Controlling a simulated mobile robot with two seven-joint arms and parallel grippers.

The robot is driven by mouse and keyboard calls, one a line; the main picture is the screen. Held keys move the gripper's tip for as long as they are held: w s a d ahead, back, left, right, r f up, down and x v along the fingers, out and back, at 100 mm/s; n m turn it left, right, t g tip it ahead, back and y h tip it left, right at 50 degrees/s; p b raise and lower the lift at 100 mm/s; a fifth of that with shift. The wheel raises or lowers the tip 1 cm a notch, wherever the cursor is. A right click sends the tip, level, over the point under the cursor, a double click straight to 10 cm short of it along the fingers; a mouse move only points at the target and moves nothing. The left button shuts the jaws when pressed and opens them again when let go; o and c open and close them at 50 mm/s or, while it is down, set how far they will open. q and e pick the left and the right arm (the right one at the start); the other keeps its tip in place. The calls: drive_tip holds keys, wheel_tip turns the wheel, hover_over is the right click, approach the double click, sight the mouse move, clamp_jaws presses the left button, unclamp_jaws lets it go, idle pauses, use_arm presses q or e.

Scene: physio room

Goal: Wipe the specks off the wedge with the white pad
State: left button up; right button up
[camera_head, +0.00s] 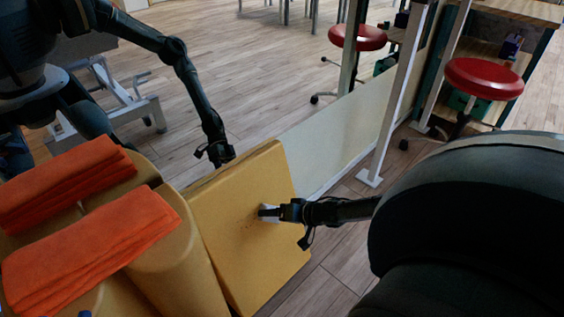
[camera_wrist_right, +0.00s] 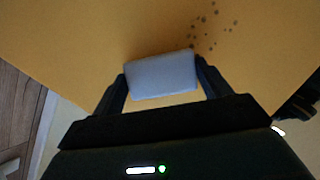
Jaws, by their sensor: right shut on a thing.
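The yellow wedge (camera_head: 262,262) stands with its broad sloping face showing in the middle of the head view; its yellow surface fills much of the right wrist view (camera_wrist_right: 90,35). My right gripper (camera_head: 268,212) is shut on the white pad (camera_wrist_right: 162,76), which lies between its two fingers, at the wedge face. Whether the pad touches the face I cannot tell. Several dark specks (camera_wrist_right: 212,25) sit on the wedge just beyond the pad, up and to the right in the wrist view. My left gripper (camera_head: 221,154) is by the wedge's upper edge; its fingers are too small and dark to read.
Yellow bolsters (camera_head: 175,245) with folded orange towels (camera_head: 95,240) stand left of the wedge. A pale panel (camera_head: 335,135) and a white post (camera_head: 400,100) stand behind to the right. Red stools (camera_head: 484,77) are farther right. Wooden floor is open behind.

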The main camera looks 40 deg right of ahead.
sight(265, 220)
drive_tip(key=shift+s+a+r+p, duration=0.15)
drive_tip(key=shift+a+p, duration=0.15)
drive_tip(key=shift+a, duration=0.25)
drive_tip(key=shift+w+a+r+p, duration=0.15)
drive_tip(key=shift+a+p, duration=0.1)
drive_tip(key=shift+a, duration=0.35)
drive_tip(key=shift+s+a+r+p, duration=0.15)
drive_tip(key=shift+a+p, duration=0.15)
drive_tip(key=shift+a, duration=0.25)
use_arm(q)
drive_tip(key=shift+s+r+p, duration=0.15)
drive_tip(key=shift+r+p, duration=0.15)
drive_tip(key=shift+r, duration=1.4)
use_arm(e)
drive_tip(key=shift+a+f, duration=0.15)
drive_tip(key=shift+a, duration=0.6)
drive_tip(key=shift+s+a+p, duration=0.1)
drive_tip(key=shift+a+p, duration=0.45)
drive_tip(key=shift+a, duration=1.05)
use_arm(q)
drive_tip(key=shift+r+p, duration=0.55)
drive_tip(key=shift+r, duration=0.6)
use_arm(e)
drive_tip(key=shift+a, duration=1.7)
